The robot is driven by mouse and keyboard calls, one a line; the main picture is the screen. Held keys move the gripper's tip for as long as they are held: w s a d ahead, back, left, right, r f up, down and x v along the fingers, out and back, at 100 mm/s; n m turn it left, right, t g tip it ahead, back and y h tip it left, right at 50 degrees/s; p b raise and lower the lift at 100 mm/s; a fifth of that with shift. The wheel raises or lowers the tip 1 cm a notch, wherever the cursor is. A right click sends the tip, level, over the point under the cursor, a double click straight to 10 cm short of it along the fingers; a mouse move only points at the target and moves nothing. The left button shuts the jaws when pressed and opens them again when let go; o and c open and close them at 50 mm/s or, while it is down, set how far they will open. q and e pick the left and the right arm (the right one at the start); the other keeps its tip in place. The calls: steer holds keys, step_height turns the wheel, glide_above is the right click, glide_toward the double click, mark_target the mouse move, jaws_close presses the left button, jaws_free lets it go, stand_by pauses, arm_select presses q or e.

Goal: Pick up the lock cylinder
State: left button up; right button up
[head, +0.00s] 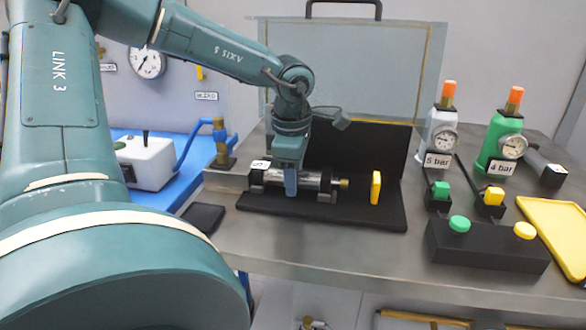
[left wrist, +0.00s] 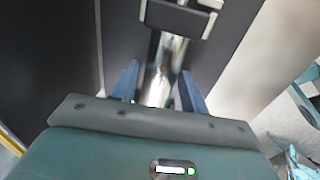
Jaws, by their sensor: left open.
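The lock cylinder, which I take to be the silver cylinder (head: 318,182), lies level in a black holder (head: 380,217) on the metal table, with a brass tip at its right end. My left gripper (head: 290,184) points down over its left-middle part. In the left wrist view the shiny cylinder (left wrist: 165,72) runs between the two blue fingers of my left gripper (left wrist: 160,85). The fingers are apart, one on each side, with gaps visible. Part of the cylinder is hidden by the fingers in the head view. My right gripper is not in view.
A yellow upright piece (head: 376,187) stands right of the cylinder, and a black panel (head: 355,145) rises behind. A button box (head: 485,247), gauged bottles (head: 500,135) and a yellow tray (head: 556,235) are at right. A clear screen (head: 400,70) stands at the back.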

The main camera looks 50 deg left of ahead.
arm_select(q)
jaws_close()
stand_by(0.3)
stand_by(1.0)
steer(key=shift+w+r, duration=0.15)
steer(key=shift+r, duration=0.05)
